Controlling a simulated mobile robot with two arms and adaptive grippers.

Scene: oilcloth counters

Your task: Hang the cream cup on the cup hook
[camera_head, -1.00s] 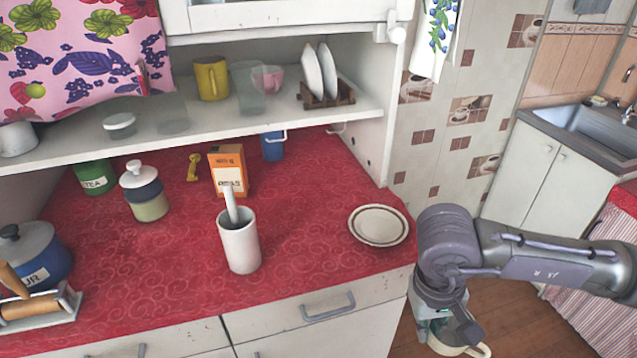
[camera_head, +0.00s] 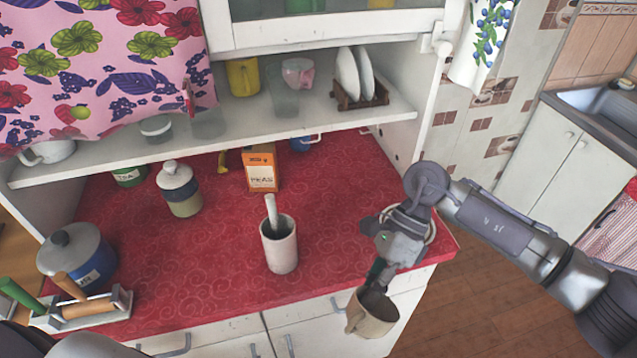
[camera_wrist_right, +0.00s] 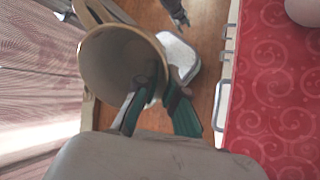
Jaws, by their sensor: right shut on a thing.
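The cream cup (camera_head: 371,316) is in my right gripper (camera_head: 377,278), in front of the counter's front edge by the drawers. In the right wrist view the cup's mouth (camera_wrist_right: 120,62) faces the camera. One green-padded finger of the right gripper (camera_wrist_right: 158,98) reaches into the mouth and the other is outside, pinching the wall. The handle is on the cup's left in the head view. A small pale hook (camera_head: 365,131) shows under the shelf's front edge, right of the hanging blue cup (camera_head: 301,144). A dark pronged part, perhaps my left gripper (camera_wrist_right: 176,12), shows at the wrist view's top.
A white holder with a pestle (camera_head: 279,245) stands on the red counter (camera_head: 330,220). An orange peas box (camera_head: 261,168) and a lidded jar (camera_head: 180,190) stand behind. The plate (camera_head: 425,222) is partly hidden by my right arm. Plates stand in a rack (camera_head: 359,98) on the shelf.

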